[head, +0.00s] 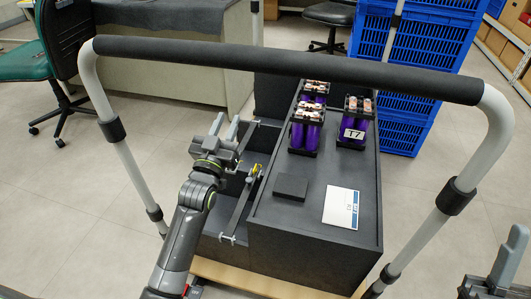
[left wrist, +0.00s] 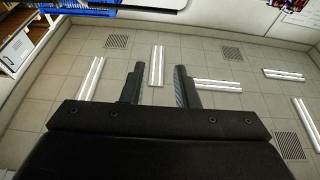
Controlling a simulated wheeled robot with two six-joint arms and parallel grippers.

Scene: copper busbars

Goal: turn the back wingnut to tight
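My left gripper (head: 224,126) points upward over the left side of the dark box, its two fingers apart with nothing between them. Its fingers also show apart in the left wrist view (left wrist: 158,84), against the ceiling. A dark bar (head: 240,208) runs front to back in the box's lower left section. A small pale wingnut-like fitting (head: 228,239) is at the bar's front end. Small metal and yellow parts (head: 254,172) sit near its back end; I cannot tell which is the back wingnut. My right gripper (head: 492,268) is at the lower right edge, partly cut off.
Purple cells with copper tops (head: 305,128) and a block labelled T7 (head: 354,125) stand on the dark box top (head: 310,170). A black block (head: 291,187) and a white card (head: 341,207) lie there too. A padded handrail (head: 290,65) crosses in front. Blue crates (head: 420,45) stand behind.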

